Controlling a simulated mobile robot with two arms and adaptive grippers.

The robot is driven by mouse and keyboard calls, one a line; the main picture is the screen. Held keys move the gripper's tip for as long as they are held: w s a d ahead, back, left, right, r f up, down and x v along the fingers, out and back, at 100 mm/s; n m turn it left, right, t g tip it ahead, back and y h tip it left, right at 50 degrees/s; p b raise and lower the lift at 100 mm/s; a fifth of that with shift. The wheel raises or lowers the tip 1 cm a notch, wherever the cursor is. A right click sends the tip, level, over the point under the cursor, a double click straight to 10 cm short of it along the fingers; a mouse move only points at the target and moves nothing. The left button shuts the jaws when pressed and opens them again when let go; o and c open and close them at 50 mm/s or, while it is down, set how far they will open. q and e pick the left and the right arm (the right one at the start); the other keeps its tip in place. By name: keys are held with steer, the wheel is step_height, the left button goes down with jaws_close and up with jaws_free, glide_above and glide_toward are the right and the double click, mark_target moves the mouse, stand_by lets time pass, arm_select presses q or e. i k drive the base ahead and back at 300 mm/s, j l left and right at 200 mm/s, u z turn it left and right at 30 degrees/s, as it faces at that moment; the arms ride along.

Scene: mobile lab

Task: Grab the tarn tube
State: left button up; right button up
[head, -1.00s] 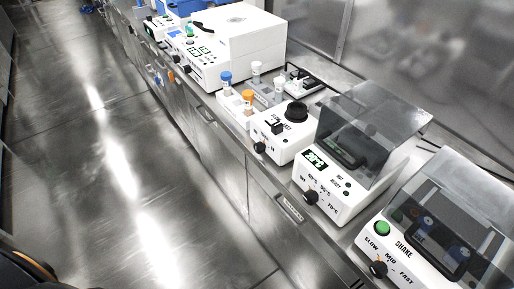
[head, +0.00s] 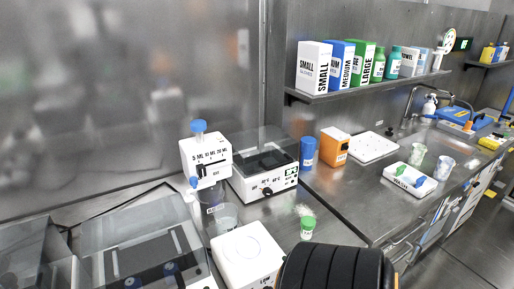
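No tube with a readable tarn label shows. A small tube or bottle with a green cap (head: 307,227) stands upright on the steel counter, right of the white device in front; its label is too small to read. Neither gripper is in view. A black ribbed rounded part with an orange edge, likely mine, fills the bottom centre and may hide some of the counter.
A dispenser with a blue knob (head: 205,160), a lidded heater (head: 265,165), a blue container (head: 308,152) and an orange box (head: 334,146) stand along the counter. A shelf (head: 380,88) holds boxes and bottles. A sink area lies far right. Counter right of the green-capped tube is clear.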

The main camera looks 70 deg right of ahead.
mark_target(306, 236)
steer(key=z, duration=2.45)
